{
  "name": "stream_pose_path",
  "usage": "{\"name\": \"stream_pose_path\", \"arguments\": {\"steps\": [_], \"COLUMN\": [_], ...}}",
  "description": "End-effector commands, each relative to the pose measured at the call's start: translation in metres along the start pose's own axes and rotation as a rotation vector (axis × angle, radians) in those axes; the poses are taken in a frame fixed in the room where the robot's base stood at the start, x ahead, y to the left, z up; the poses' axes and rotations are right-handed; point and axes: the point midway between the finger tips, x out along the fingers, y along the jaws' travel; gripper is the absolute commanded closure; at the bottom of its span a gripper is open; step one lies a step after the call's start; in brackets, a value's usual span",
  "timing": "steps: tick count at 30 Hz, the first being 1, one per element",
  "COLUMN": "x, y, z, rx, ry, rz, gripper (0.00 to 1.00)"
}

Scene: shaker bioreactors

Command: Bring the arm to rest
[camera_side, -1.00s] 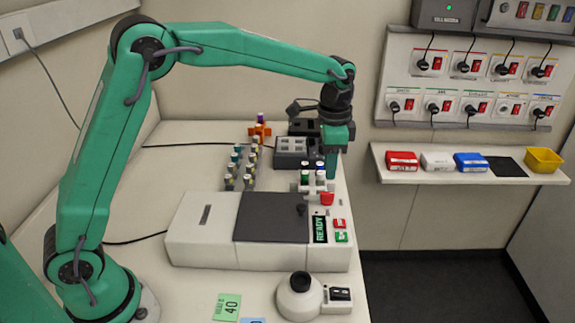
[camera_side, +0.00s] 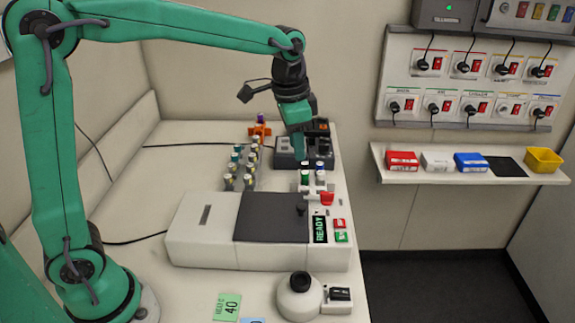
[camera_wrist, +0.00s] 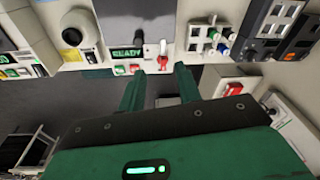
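My gripper (camera_side: 299,158) hangs from my green arm at the right side of the bench in the side view. Its tip shows just above the small holder with the green-capped and blue-capped vials (camera_side: 306,177), against the dark block behind; the exact gap is unclear. In the wrist view my gripper (camera_wrist: 158,75) has its two green fingers apart, with nothing held between them. The machine (camera_side: 200,240) with the dark lid and READY display (camera_side: 320,230) stands in front of the vial holder.
A rack of capped vials (camera_side: 250,165) stands left of the gripper. Dark-topped blocks (camera_side: 288,158) and an orange holder (camera_side: 260,130) are behind. A round white device (camera_side: 299,300) stands in front. A wall shelf (camera_side: 475,175) holds coloured boxes. The bench's left part is mostly clear.

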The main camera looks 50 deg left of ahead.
Motion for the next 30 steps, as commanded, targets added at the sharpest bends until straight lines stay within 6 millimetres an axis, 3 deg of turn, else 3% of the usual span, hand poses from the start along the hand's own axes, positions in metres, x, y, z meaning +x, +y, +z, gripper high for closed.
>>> {"name": "stream_pose_path", "arguments": {"steps": [6, 15, 30], "x": [-0.026, -0.045, -0.044], "y": [0.006, 0.018, 0.046], "z": [0.04, 0.095, 0.181], "rx": [-0.102, -0.241, -0.466], "ry": [0.062, 0.146, 0.291], "rz": [-0.029, -0.064, -0.108], "gripper": [0.66, 0.66, 0.66]}}
